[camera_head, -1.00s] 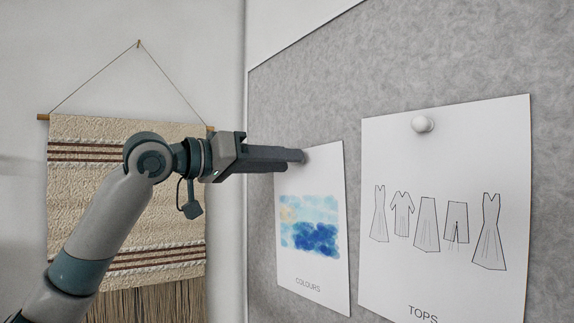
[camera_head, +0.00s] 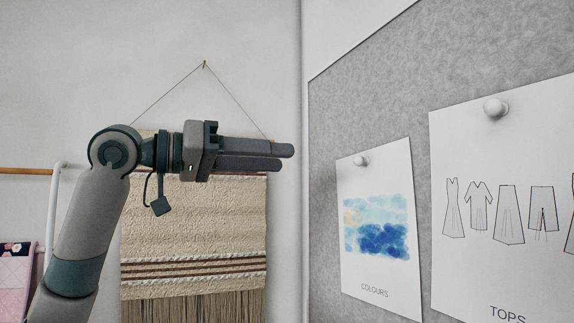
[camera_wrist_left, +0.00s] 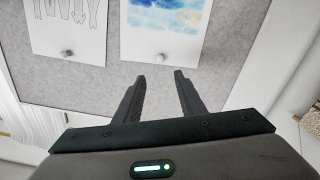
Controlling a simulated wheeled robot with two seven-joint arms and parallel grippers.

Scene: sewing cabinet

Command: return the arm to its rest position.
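My left gripper (camera_head: 288,158) is raised in front of the woven wall hanging and points right, toward the grey pinboard. In the left wrist view its two fingers (camera_wrist_left: 160,78) stand apart with nothing between them. The COLOURS sheet (camera_head: 378,230), with blue watercolour patches, hangs on the pinboard by a white pin (camera_head: 361,161). A clear gap shows between the fingertips and that pin in the head view. My right gripper is not in view.
The grey pinboard (camera_head: 400,100) fills the right side and also bears the TOPS sheet (camera_head: 480,265) with a white pin (camera_head: 495,107). The woven hanging (camera_head: 190,230) is on the left wall. A wooden rail (camera_head: 25,171) and pink cloth (camera_head: 14,285) are at far left.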

